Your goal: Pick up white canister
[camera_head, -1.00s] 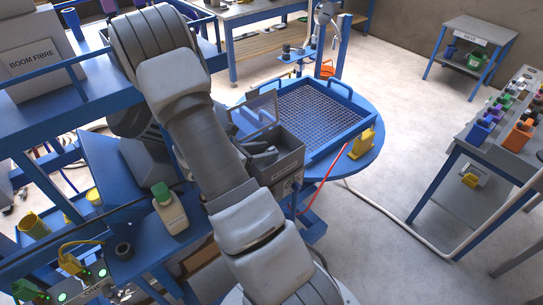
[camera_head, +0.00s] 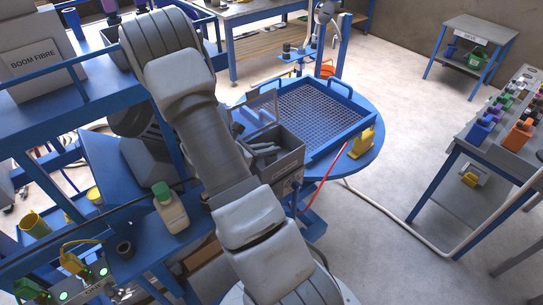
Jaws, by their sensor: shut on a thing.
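A white canister (camera_head: 172,213) with a green cap stands upright on the blue bench (camera_head: 147,242) at the lower left, just left of my arm. No gripper touches it in the picture. My arm rises from the bottom centre to the upper left. My gripper is out of sight, hidden by the arm links or outside the picture, so what it holds cannot be seen.
A blue round table carries a mesh tray (camera_head: 318,115), a grey bin (camera_head: 278,160) and a yellow container (camera_head: 362,143). A table with coloured bottles (camera_head: 515,135) stands right. Floor between is mostly clear.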

